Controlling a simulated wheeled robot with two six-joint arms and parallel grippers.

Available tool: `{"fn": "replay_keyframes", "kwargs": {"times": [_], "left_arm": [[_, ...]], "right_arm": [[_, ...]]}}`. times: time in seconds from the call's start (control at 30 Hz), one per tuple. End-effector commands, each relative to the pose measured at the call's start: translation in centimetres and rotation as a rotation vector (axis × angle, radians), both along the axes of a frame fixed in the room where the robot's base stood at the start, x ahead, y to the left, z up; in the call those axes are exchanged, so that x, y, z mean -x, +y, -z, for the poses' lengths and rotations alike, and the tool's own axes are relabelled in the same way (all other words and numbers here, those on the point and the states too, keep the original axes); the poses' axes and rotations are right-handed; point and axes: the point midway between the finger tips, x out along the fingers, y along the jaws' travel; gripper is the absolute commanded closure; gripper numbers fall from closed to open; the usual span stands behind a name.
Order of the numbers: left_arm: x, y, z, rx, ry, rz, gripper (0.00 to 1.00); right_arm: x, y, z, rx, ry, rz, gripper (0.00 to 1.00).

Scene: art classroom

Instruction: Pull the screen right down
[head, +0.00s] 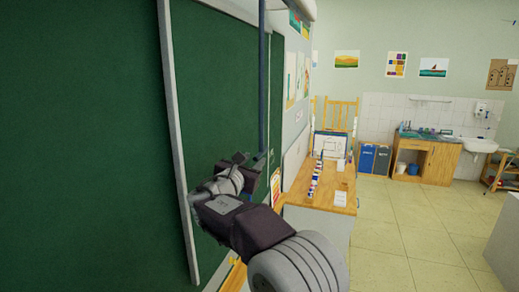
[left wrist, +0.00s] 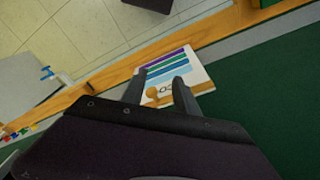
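A narrow dark blue vertical strip (head: 262,85), which looks like the screen seen nearly edge-on, hangs in front of the green board. Its top runs up beside a pale case (head: 301,8) at the picture's upper edge.
The green board (head: 85,140) with its pale frame fills the left side. A sink unit (head: 440,165) is at the back wall. The tiled floor (head: 400,225) between is clear.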

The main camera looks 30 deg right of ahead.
Motion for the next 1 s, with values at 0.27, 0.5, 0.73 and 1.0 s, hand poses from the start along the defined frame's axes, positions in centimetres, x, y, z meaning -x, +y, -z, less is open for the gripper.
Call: {"fn": "replay_keyframes", "kwargs": {"times": [0.27,0.5,0.73,1.0], "left_arm": [[0.0,0.0,-4.0,0.0,-0.001,0.0,0.64],[0.0,0.0,-4.5,0.0,-0.001,0.0,0.64],[0.0,0.0,-4.4,0.0,-0.001,0.0,0.64],[0.0,0.0,-4.4,0.0,-0.001,0.0,0.64]], "right_arm": [[-3.6,-4.3,-0.5,-0.002,0.003,0.002,0.64],[-4.5,-5.3,-0.1,-0.003,0.0,0.001,0.64],[-4.5,-5.3,0.0,-0.003,0.0,0.0,0.83],[-4.5,-5.3,0.0,-0.004,0.0,0.0,1.0]]}}
